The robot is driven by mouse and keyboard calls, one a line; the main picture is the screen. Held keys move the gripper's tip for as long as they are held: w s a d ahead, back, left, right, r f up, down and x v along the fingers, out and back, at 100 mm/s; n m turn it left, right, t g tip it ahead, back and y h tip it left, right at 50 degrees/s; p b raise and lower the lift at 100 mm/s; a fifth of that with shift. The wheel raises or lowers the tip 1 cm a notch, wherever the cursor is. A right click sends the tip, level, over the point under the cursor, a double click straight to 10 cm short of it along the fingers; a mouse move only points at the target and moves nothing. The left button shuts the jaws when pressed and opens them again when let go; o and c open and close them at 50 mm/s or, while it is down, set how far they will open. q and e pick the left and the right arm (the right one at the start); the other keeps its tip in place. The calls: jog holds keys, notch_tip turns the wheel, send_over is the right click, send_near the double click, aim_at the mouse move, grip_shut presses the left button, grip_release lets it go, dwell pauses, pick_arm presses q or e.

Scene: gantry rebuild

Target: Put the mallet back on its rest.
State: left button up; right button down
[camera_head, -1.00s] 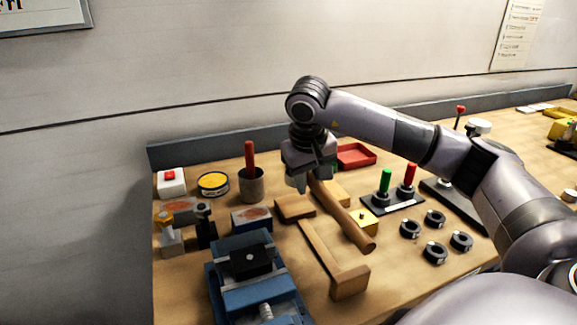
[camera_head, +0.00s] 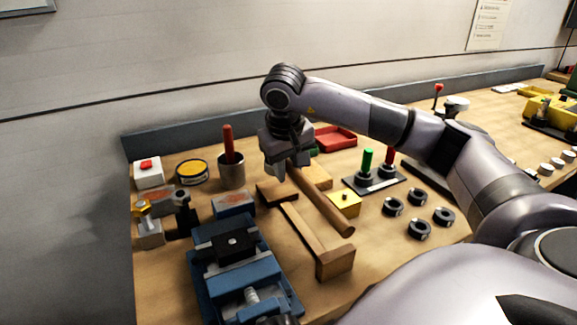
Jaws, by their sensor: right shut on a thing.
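The mallet (camera_head: 326,203) is a brown wooden handle slanting from my right gripper (camera_head: 287,170) down to the right toward the front. My right gripper is shut on its far end. A lighter wooden block (camera_head: 317,175) shows just right of the gripper, partly behind the handle; I cannot tell whether it is the mallet's head. The rest (camera_head: 304,228) is a wooden bar with a raised block at each end, lying left of and below the handle in the picture. The mallet appears raised beside it; the exact gap is unclear. My left gripper is out of view.
A blue vise (camera_head: 235,270) stands close left of the rest. A yellow block (camera_head: 345,203), several black rings (camera_head: 420,229) and a panel with green and red handles (camera_head: 380,182) lie to the right. A cup (camera_head: 231,173) and red tray (camera_head: 333,138) are behind.

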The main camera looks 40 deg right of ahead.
jog(key=shift+f+b, duration=1.5)
jog(key=shift+f, duration=0.25)
jog(key=shift+f, duration=0.3)
jog(key=shift+f+b, duration=0.3)
jog(key=shift+f, duration=0.05)
jog(key=c, duration=0.8)
grip_release()
jog(key=shift+o, duration=0.2)
jog(key=shift+f, duration=0.15)
